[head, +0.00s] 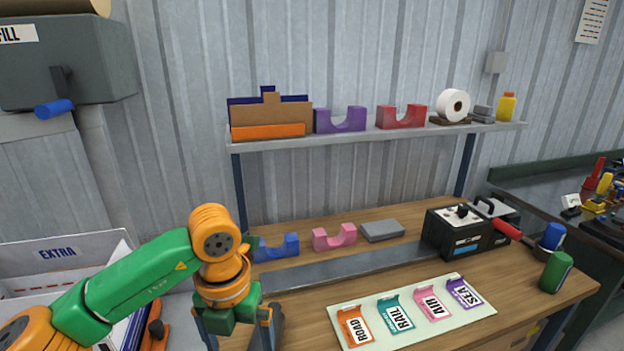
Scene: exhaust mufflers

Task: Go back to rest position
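My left arm, green and orange, comes in from the lower left. Its wrist bends downward at the left end of the wooden workbench (540,285). My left gripper (240,322) points down near the bench's front left corner. Its fingertips are not clearly visible, so I cannot tell if it is open or shut, or whether it holds anything. My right arm and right gripper are not in view.
A pale mat (395,338) with ROAD, RAIL, AIR and SEA tags lies on the bench. Behind are a blue cradle (277,248), a pink cradle (334,238) and a black device (455,236). A shelf (380,133) stands above. An EXTRA box (60,253) is left.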

